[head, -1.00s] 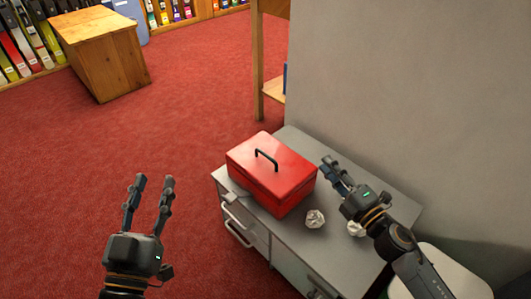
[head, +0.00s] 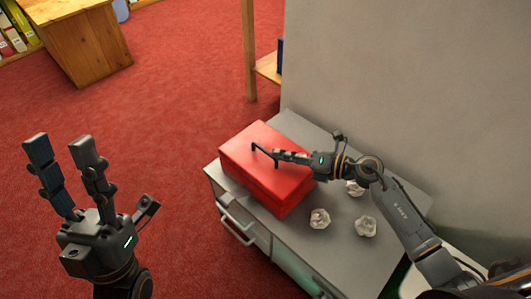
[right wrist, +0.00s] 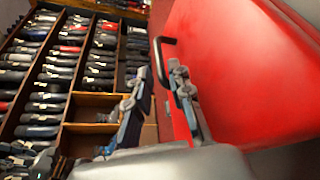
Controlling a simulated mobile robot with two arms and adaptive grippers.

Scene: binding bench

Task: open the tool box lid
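The red tool box (head: 250,172) sits on the grey cabinet, its lid down. A dark handle (head: 262,152) stands up from the lid; it also shows in the right wrist view (right wrist: 162,58). My right gripper (head: 277,156) reaches over the lid from the right, its fingertips at the handle. In the right wrist view its two fingers (right wrist: 160,82) are apart, with the handle close to the right-hand finger. I cannot tell whether they touch. My left gripper (head: 61,152) is open and empty over the red floor at the left.
Crumpled paper balls (head: 320,218) lie on the grey cabinet top (head: 300,228) beside the box. A grey wall (head: 420,90) rises behind the cabinet. A wooden desk (head: 85,45) stands at the back left. The carpet between is clear.

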